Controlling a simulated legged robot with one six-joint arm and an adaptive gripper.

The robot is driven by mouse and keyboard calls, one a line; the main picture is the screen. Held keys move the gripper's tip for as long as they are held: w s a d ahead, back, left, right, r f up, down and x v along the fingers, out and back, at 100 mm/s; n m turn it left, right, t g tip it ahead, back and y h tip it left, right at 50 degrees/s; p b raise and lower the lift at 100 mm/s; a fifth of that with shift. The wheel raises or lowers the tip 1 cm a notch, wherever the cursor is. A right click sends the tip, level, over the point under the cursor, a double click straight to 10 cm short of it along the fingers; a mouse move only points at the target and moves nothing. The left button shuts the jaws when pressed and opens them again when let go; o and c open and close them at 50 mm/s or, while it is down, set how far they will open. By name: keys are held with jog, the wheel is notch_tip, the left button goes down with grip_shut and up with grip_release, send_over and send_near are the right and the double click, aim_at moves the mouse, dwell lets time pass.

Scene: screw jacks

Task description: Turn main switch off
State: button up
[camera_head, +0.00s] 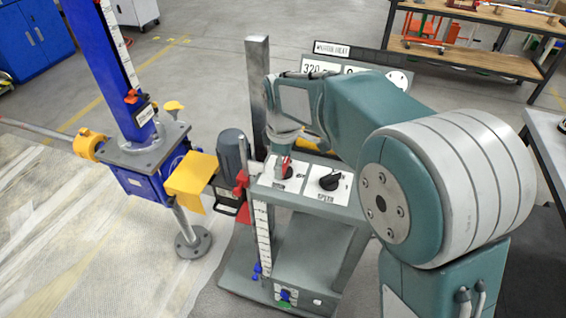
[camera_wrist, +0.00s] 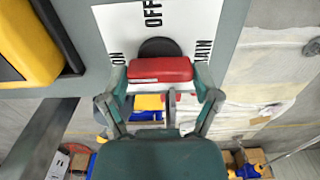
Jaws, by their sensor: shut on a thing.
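The main switch has a red handle (camera_wrist: 160,70) on a round black base (camera_wrist: 160,47), set on a white label plate (camera_wrist: 125,18). In the wrist view "OFF" is printed above the handle, "ON" to its left and "MAIN" to its right. The handle lies crosswise, along the line from "ON" to "MAIN". My gripper (camera_wrist: 161,76) is shut on the handle, with a finger at each end. In the head view the red handle (camera_head: 286,168) shows below my wrist, at the left of the control panel (camera_head: 345,207), and is partly hidden.
A black knob (camera_head: 330,182) sits on the white plate right of the switch. A grey post (camera_head: 258,90) stands behind the panel. A grey motor (camera_head: 232,155) and a blue screw jack (camera_head: 145,170) with yellow parts are at left. A workbench (camera_head: 470,40) is at the back right.

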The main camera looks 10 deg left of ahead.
jog(key=m, duration=0.4)
jog(key=shift+f+m, duration=0.1)
jog(key=shift+m, duration=0.3)
jog(key=m, duration=0.4)
jog(key=shift+d, duration=0.1)
jog(key=m, duration=0.5)
jog(key=shift+m, duration=2)
jog(key=o, duration=1)
jog(key=shift+c, duration=0.2)
